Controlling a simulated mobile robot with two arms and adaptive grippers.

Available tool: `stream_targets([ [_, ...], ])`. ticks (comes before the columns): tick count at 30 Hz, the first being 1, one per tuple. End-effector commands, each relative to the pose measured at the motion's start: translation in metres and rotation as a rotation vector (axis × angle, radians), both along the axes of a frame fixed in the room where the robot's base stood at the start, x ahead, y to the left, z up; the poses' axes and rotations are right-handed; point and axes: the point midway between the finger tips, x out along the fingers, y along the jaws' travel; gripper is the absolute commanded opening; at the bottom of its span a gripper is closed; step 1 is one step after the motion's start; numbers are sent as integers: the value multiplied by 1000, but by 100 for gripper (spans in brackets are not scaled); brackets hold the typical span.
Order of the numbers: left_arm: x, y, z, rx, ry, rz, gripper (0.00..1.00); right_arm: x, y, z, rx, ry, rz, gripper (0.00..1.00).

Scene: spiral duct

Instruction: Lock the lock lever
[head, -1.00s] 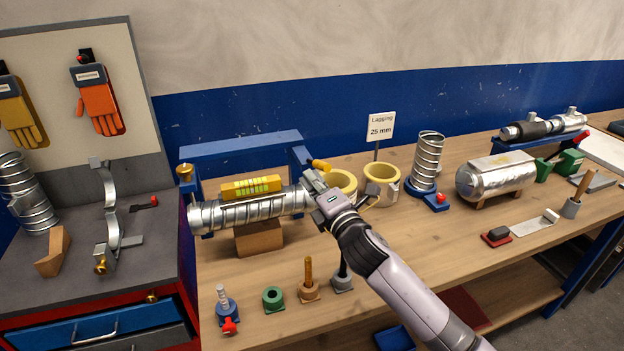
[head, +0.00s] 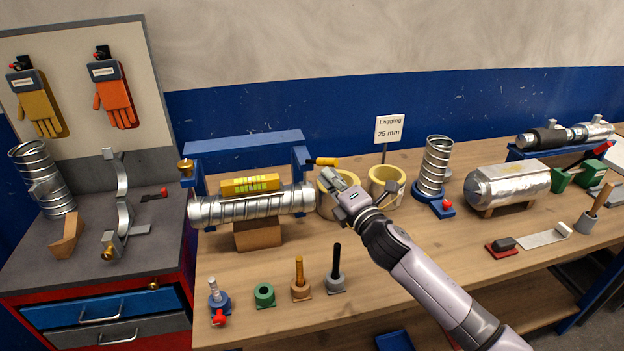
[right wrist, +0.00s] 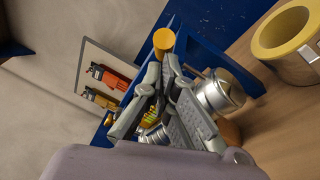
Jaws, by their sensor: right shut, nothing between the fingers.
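The likely lock lever is a yellow-orange handle (head: 324,161) at the right post of a blue clamp frame (head: 245,145). It sticks out to the right, nearly level. A silver spiral duct (head: 250,207) lies under the frame with a yellow level (head: 250,184) on top. My right gripper (head: 330,178) is shut and empty, just below and right of the handle. In the right wrist view, the handle's round orange end (right wrist: 163,40) shows just beyond the closed fingertips (right wrist: 161,68); I cannot tell whether they touch. My left gripper is not in view.
Yellow lagging rings (head: 386,181) stand close behind my right gripper. An upright spiral duct (head: 434,165) and a foil-wrapped cylinder (head: 508,186) are farther right. Several small tools in stands (head: 299,280) line the bench front.

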Motion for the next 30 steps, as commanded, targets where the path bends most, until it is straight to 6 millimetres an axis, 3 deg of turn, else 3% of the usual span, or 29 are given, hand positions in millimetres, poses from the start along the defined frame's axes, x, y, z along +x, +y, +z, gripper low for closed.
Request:
stream_targets([
  [10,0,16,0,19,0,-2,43,19,-22,1,-2,-2,0,0],
  [30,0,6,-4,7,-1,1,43,39,-34,1,1,-2,1,0],
])
